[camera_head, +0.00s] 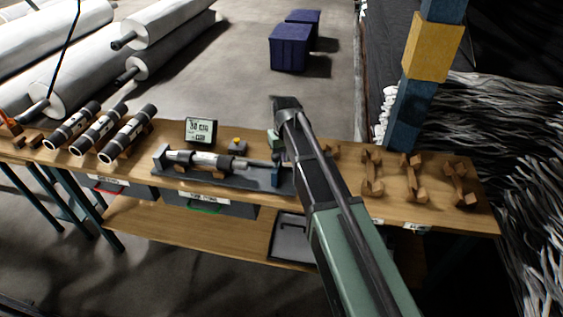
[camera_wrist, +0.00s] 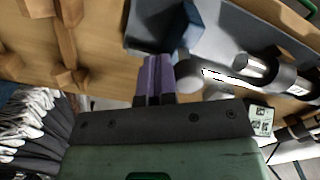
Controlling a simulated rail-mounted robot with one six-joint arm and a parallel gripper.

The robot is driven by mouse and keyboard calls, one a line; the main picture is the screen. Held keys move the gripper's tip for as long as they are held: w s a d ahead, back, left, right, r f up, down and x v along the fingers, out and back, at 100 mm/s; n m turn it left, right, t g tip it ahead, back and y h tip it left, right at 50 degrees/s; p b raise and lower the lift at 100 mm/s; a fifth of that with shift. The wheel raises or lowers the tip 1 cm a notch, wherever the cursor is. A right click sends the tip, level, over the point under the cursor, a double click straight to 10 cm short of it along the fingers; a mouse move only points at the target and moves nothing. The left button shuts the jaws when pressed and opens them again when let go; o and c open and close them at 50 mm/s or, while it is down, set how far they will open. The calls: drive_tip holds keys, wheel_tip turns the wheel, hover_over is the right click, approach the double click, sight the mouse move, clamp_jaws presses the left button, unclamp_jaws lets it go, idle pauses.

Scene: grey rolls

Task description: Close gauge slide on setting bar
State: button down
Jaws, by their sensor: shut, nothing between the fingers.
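The gauge's dark grey base (camera_head: 225,182) lies on the wooden bench, with a blue slide block (camera_head: 276,176) at its right end. The setting bar (camera_head: 205,160) lies along the base, with a thinner grey rod running toward the blue block. In the wrist view the blue block (camera_wrist: 178,22) is at the top, beside a round grey rod end (camera_wrist: 188,72). My gripper's purple fingers (camera_wrist: 158,78) are together and empty, close to the rod end and block; I cannot tell if they touch.
Several wooden cradles (camera_head: 412,178) stand to the right on the bench. A small display (camera_head: 200,130) stands behind the gauge. Dark bars with white bands (camera_head: 100,130) lie at the left. A blue post (camera_head: 403,115) rises behind the bench.

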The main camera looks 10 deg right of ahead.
drive_tip(key=w+a, duration=0.4)
drive_tip(key=a, duration=0.5)
drive_tip(key=shift+a, duration=0.3)
idle(1.6)
idle(0.5)
drive_tip(key=shift+s+d, duration=0.2)
drive_tip(key=shift+d, duration=0.25)
drive_tip(key=shift+s+d, duration=0.2)
drive_tip(key=shift+d, duration=0.25)
wheel_tip(320, 180, up, 8)
drive_tip(key=p, duration=0.8)
